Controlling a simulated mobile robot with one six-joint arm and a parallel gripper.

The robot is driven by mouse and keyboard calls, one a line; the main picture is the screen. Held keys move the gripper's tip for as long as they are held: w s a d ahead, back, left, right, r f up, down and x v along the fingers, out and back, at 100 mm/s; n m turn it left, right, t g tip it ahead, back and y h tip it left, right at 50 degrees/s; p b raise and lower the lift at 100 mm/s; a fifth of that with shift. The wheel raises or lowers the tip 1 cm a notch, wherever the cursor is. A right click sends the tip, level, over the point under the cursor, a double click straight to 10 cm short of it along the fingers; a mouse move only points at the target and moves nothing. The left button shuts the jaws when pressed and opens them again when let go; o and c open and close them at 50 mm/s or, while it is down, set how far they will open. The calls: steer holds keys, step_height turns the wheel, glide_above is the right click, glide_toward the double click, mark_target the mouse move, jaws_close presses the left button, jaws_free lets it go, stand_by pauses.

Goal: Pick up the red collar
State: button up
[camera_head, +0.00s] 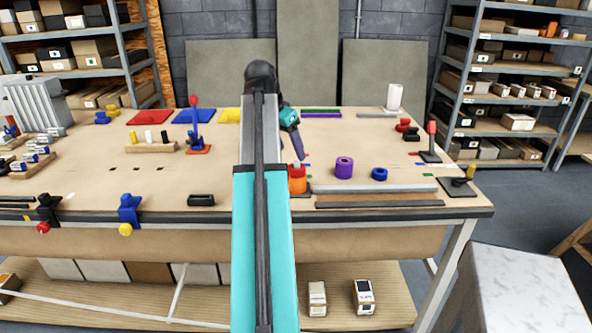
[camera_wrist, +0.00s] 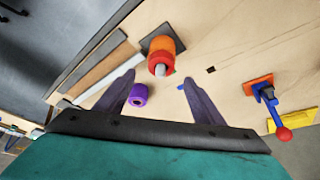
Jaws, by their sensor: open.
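The red collar (camera_head: 298,171) sits on top of an orange collar (camera_head: 297,185), just right of my arm in the head view. In the wrist view the red collar (camera_wrist: 159,63) is around a grey post tip, with the orange collar (camera_wrist: 166,45) beneath it on a dark square base. My gripper (camera_head: 299,156) is above the table, close over the stack. In the wrist view my gripper (camera_wrist: 159,76) has its two purple fingers spread apart with nothing held; the red collar appears just beyond the fingertips, roughly centred between them.
A purple collar (camera_head: 344,167) and a blue collar (camera_head: 379,174) stand to the right of the stack. Flat strips (camera_head: 380,203) lie at the table's front edge. A blue lever with a red ball (camera_head: 195,128) stands left of my arm.

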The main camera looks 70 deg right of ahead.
mark_target(295, 161)
steer(key=shift+x, duration=1.45)
steer(key=shift+p+x, duration=0.85)
steer(key=shift+x, duration=1.75)
steer(key=shift+w, duration=0.1)
steer(key=c, duration=1.4)
steer(key=shift+r, duration=0.1)
steer(key=shift+r+b, duration=0.85)
steer(key=shift+r, duration=4.1)
